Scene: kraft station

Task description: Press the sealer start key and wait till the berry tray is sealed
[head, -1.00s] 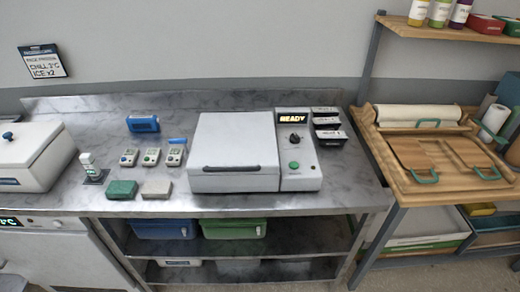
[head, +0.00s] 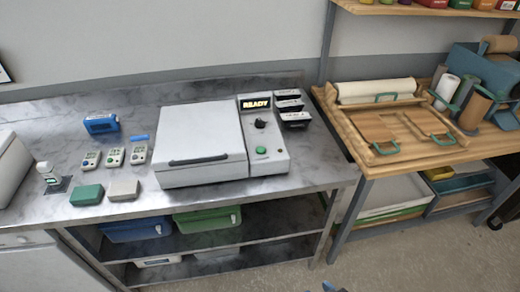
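The sealer (head: 203,140) stands on the steel counter with its white lid closed and a dark handle along the lid's front. No berry tray is visible; the closed lid hides the sealer's inside. Neither gripper can be made out; only a small blue bit shows at the bottom edge.
Black stacked trays (head: 290,108) sit right of the panel. Small handheld devices (head: 114,157), a blue device (head: 101,123), a green block (head: 87,195) and a grey block (head: 124,189) lie left of the sealer. A wooden bench (head: 350,128) stands at the right.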

